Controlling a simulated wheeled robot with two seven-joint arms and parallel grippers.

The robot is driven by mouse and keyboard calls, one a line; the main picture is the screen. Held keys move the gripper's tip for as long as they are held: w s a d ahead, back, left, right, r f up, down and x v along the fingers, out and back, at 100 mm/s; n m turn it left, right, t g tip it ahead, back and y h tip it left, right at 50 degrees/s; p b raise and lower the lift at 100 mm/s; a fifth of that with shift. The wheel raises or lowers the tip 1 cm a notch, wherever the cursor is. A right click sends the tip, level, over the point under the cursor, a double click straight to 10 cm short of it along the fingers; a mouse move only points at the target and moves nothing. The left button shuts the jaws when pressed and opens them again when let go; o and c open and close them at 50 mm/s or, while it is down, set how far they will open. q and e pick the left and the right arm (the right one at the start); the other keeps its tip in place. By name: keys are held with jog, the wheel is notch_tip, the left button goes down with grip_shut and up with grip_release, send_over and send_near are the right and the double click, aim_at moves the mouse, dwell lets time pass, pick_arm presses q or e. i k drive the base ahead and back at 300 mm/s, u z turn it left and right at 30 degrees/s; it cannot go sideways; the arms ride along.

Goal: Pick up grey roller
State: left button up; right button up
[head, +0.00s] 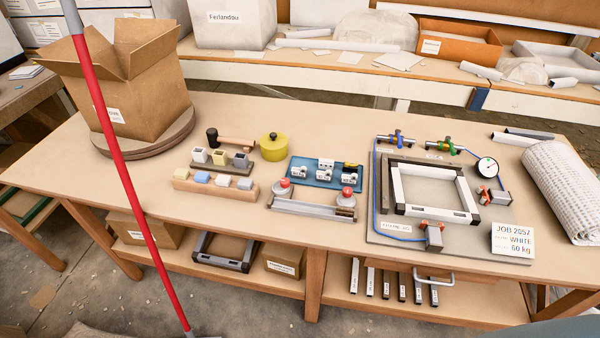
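A red-topped knob stands at each end, the left one (284,184) and the right one (347,193). I cannot tell whether the bar is separate from these end pieces. Neither of my grippers is in view, and nothing is seen touching the bar.
A blue tray (325,178) with small white blocks is just behind the bar. A wooden block rack (215,190) stands left, a board (376,220) with a frame and gauge right. An open carton (125,85) is at back left. A red pole (122,165) crosses the left foreground.

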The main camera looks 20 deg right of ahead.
aim_at(301, 172)
jog(key=u, duration=2.15)
jog(key=k, duration=0.55)
jog(key=z, duration=1.55)
